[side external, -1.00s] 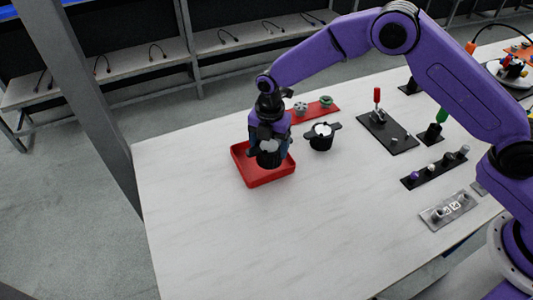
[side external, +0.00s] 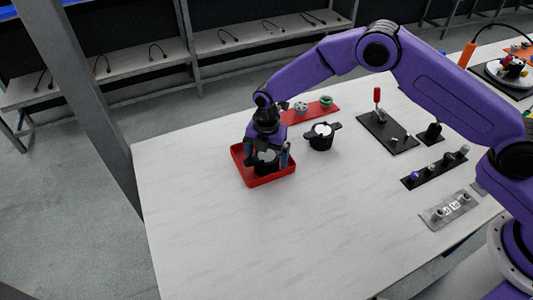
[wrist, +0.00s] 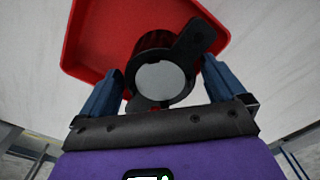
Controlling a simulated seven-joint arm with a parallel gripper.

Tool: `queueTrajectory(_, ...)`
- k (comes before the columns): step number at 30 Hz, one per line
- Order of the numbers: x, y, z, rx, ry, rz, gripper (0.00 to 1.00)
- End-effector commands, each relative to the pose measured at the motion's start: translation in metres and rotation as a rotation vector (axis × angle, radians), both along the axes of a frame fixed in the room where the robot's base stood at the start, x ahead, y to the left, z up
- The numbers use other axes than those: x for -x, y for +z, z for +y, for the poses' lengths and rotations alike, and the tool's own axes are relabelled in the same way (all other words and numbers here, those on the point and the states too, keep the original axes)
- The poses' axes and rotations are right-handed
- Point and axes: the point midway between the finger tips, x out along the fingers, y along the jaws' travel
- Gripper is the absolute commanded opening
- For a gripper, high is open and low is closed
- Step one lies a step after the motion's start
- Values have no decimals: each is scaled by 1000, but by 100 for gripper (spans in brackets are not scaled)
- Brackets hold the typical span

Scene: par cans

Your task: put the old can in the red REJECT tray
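A black can with a pale grey round face (side external: 266,157) is in the red tray (side external: 287,177). In the wrist view the can (wrist: 160,82) shows its pale disc and a black side tab, over the red tray (wrist: 85,45). My gripper (side external: 266,158) is over the tray with one finger on each side of the can. In the wrist view its blue fingers (wrist: 162,80) are spread, with gaps between them and the can. The can's underside is hidden, so its contact with the tray floor cannot be seen.
A similar black can (side external: 320,140) with side tabs stands on the table right of the tray. A red strip (side external: 311,112) with small parts lies behind. A black tool plate (side external: 388,135) and racks (side external: 435,168) are farther right. The front table is clear.

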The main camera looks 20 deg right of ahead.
Motion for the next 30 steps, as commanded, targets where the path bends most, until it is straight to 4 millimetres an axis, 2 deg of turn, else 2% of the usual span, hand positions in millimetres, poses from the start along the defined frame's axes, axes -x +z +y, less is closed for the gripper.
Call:
queueTrajectory(7, 0, 1, 0, 0, 0, 0, 100)
queueTrajectory(11, 0, 9, 0, -1, 0, -1, 100)
queueTrajectory(14, 0, 23, 0, -1, 0, -1, 100)
queueTrajectory(24, 0, 90, 0, -2, 0, -2, 100)
queueTrajectory(30, 0, 115, 0, -1, 0, -1, 100)
